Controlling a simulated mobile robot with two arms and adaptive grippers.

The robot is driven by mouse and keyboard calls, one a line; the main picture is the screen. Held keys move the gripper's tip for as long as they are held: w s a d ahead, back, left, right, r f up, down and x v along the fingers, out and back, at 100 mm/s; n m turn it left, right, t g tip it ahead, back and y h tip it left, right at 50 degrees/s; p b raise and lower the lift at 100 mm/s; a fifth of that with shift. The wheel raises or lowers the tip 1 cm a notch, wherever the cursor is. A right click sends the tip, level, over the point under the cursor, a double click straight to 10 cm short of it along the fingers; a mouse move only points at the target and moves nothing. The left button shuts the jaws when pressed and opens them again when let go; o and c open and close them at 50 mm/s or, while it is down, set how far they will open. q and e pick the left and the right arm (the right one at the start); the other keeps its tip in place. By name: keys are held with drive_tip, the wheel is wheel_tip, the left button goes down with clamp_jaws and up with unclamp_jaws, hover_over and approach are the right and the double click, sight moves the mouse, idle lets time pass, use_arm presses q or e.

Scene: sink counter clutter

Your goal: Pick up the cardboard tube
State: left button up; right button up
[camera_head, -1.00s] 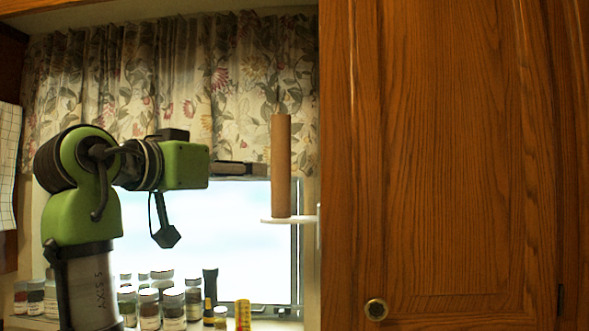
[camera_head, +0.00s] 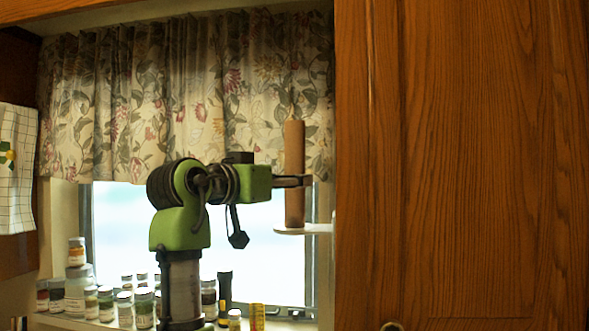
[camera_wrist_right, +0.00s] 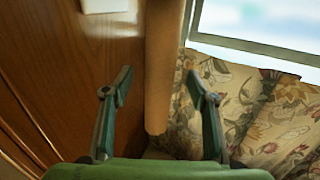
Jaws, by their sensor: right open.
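The brown cardboard tube (camera_head: 294,150) stands upright on a small white shelf (camera_head: 290,231) in front of the window's right side. In the right wrist view the tube (camera_wrist_right: 162,60) runs down the picture between the spread fingers. My right gripper (camera_head: 292,181) is at mid-height on the tube, reaching it from the left in the head view. Its jaws (camera_wrist_right: 159,87) are open, with visible gaps on both sides of the tube. The gripper partly hides the tube's middle in the head view. My left gripper is not in view.
A wooden cabinet (camera_head: 460,170) stands close to the right of the tube. A floral curtain (camera_head: 190,90) hangs behind. Several jars (camera_head: 145,308), a dark bottle (camera_head: 224,292) and a yellow item (camera_head: 257,316) line the sill below.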

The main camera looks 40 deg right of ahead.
sight(289, 130)
drive_tip(key=p+x, duration=0.2)
drive_tip(key=x, duration=0.2)
drive_tip(key=shift+r, duration=0.2)
drive_tip(key=shift+d+f, duration=0.1)
drive_tip(key=shift+d, duration=0.05)
drive_tip(key=shift+a, duration=0.25)
drive_tip(key=c, duration=0.8)
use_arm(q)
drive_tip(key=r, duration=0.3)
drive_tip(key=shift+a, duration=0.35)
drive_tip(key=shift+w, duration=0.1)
use_arm(e)
drive_tip(key=shift+d, duration=0.1)
drive_tip(key=shift+r, duration=0.95)
wheel_tip(289, 130, up, 6)
drive_tip(key=shift+r+b, duration=0.1)
drive_tip(key=shift+b, duration=0.95)
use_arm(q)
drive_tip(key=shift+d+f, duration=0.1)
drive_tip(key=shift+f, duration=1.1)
use_arm(e)
drive_tip(key=shift+r, duration=1)
